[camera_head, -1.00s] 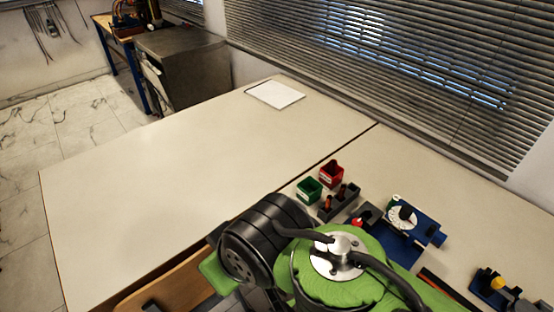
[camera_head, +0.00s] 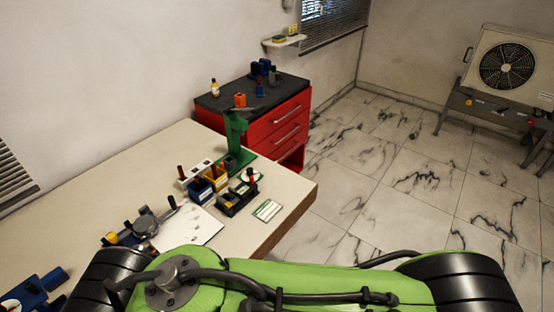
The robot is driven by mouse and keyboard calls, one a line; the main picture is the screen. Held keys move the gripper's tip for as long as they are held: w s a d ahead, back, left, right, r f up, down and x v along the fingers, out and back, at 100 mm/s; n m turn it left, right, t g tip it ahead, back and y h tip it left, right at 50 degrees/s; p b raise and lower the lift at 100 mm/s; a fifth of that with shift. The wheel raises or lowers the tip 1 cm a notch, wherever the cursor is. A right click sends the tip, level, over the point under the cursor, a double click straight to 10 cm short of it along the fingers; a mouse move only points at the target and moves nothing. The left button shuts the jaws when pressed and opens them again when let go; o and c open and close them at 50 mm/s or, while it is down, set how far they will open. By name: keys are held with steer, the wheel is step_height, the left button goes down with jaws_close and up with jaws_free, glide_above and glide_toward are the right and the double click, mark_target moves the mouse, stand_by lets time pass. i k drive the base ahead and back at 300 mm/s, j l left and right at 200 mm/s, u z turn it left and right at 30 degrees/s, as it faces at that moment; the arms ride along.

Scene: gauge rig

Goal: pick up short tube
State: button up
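I cannot make out a short tube for certain. Small upright pieces stand in holders near the far end of the table (camera_head: 285,205): a white block (camera_head: 193,174), a blue and yellow holder (camera_head: 205,186) and a dark tray (camera_head: 236,203). My green arm crosses the bottom of the view, and my gripper is not in view.
A red drawer cabinet (camera_head: 283,128) with a dark top stands beyond the table end. A white card (camera_head: 267,210) lies near the table edge. A fan unit (camera_head: 508,62) stands far right. The marble floor between is clear.

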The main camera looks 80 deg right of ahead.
mark_target(181, 171)
steer(key=l+z, duration=0.2)
steer(key=z, duration=0.2)
steer(key=l+z, duration=0.25)
steer(key=z, duration=0.15)
steer(key=l+z, duration=0.2)
steer(key=z, duration=0.2)
steer(key=l+z, duration=0.15)
steer(key=z, duration=0.25)
steer(key=l+u, duration=0.15)
steer(key=u, duration=0.3)
steer(key=l+u, duration=0.2)
steer(key=u, duration=0.2)
steer(key=l+u, duration=0.15)
steer(key=u, duration=0.3)
steer(key=k+l+u, duration=0.1)
steer(key=u, duration=0.3)
steer(key=l+u, duration=0.2)
steer(key=u, duration=0.25)
steer(key=k+j, duration=0.05)
